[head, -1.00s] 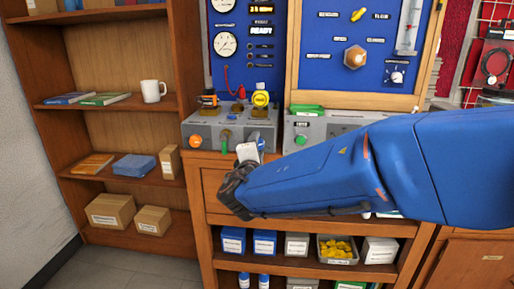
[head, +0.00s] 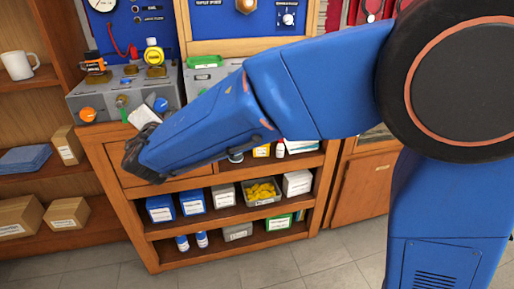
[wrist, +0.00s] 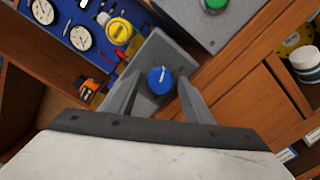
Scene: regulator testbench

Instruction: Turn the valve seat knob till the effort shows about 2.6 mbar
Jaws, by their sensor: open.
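A grey bench box (head: 100,102) on the wooden cabinet carries an orange knob (head: 87,114), a green knob (head: 122,112) and a blue knob (head: 161,104). I cannot read which is labelled valve seat. In the wrist view the blue knob (wrist: 160,80) with a white pointer mark shows between the fingertips of my gripper (wrist: 157,92). The jaws are open on either side of it; I cannot tell whether they touch it. In the head view my gripper (head: 138,118) is partly hidden by my arm. No effort reading can be made out.
A yellow-topped gauge (head: 154,52) and an orange-black device (head: 94,65) stand behind the knobs. A second grey box with a green button (wrist: 213,4) is beside it. The cabinet shelves below hold boxes and a tray of yellow parts (head: 262,191).

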